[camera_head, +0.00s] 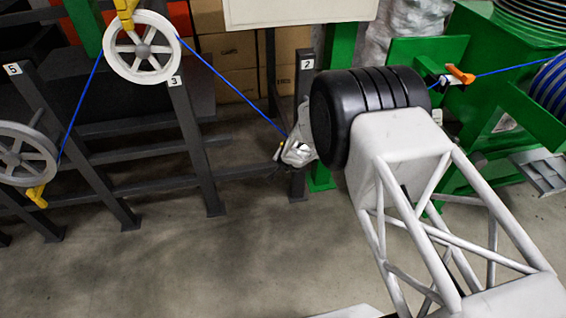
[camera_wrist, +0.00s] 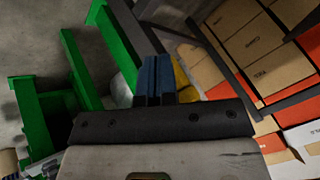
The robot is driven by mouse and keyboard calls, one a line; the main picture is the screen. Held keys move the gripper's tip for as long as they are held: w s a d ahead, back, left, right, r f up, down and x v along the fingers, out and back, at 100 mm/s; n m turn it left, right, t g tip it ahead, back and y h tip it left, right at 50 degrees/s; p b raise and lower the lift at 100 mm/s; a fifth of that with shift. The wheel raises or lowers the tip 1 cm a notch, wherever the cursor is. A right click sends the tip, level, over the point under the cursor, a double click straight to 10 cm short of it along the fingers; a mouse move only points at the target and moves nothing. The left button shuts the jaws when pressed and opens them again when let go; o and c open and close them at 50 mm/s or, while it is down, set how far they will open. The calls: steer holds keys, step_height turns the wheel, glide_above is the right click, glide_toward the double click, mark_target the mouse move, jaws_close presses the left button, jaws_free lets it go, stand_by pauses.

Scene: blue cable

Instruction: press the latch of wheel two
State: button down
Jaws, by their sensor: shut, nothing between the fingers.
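The post labelled 2 (camera_head: 306,64) stands behind my arm in the head view. My wrist and the black arm joint cover most of the area around it, so wheel two cannot be made out clearly there. My gripper (camera_head: 283,152) is at this post, low on its left side. In the wrist view my gripper (camera_wrist: 154,62) is shut and empty, its two dark blue fingers side by side. A yellow latch (camera_wrist: 185,82) shows just right of the fingers, partly hidden by the gripper body. A pale rounded piece, perhaps the wheel (camera_wrist: 121,90), shows to their left. Contact with the latch cannot be told.
The blue cable (camera_head: 232,92) runs from wheel three (camera_head: 142,47) down to my gripper's area. Another wheel (camera_head: 22,155) with a yellow latch (camera_head: 37,195) is at far left. A green frame (camera_head: 510,115) with an orange-handled clamp (camera_head: 460,75) stands right. Cardboard boxes (camera_head: 228,50) are behind.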

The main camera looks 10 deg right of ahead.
steer(key=shift+s, duration=0.3)
steer(key=s+a+r, duration=0.3)
steer(key=s+r, duration=0.5)
steer(key=shift+a, duration=0.35)
stand_by(1.0)
steer(key=shift+s, duration=0.1)
stand_by(0.4)
